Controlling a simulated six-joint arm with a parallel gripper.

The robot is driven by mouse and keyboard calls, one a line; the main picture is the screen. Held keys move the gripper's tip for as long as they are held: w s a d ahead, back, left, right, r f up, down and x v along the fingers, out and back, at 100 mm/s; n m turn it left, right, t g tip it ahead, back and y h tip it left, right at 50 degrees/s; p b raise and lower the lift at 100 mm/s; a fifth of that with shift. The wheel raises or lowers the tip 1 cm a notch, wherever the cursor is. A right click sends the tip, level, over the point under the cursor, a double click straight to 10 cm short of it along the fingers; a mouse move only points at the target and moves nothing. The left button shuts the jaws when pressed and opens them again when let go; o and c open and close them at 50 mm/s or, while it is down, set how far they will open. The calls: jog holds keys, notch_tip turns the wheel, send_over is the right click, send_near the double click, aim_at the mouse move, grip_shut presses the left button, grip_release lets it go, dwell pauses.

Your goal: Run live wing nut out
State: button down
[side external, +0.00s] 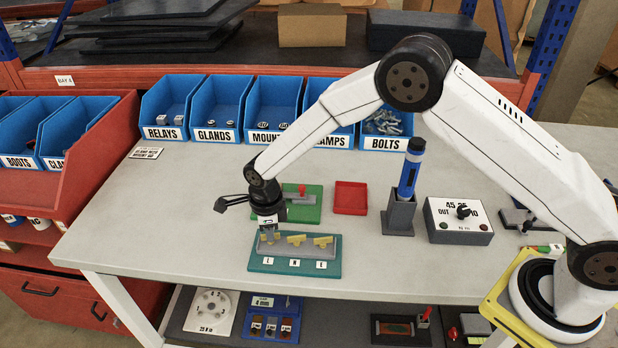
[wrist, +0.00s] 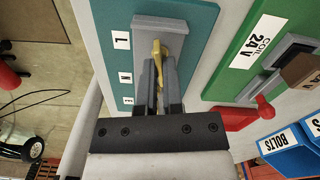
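A teal base (side external: 256,265) holds a grey terminal block with brass wing nuts, labelled L, N and E. The live wing nut (side external: 268,238) is at the L end, under my gripper (side external: 268,228). The neutral wing nut (side external: 296,239) and the earth wing nut (side external: 322,242) stand in the open to its right. In the wrist view, the two grey fingers of my gripper (wrist: 160,75) are close together, on either side of the brass live wing nut (wrist: 157,50), and look shut on it. The fingers hide the other two nuts there.
A green board with a red-knobbed switch (side external: 302,192) lies just behind the block. A red tray (side external: 350,198) is behind to the right. A blue tool stands in a grey holder (side external: 399,215), beside a switch box (side external: 459,222). The bench left of the block is clear.

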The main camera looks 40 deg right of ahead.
jog(key=shift+n, duration=0.4)
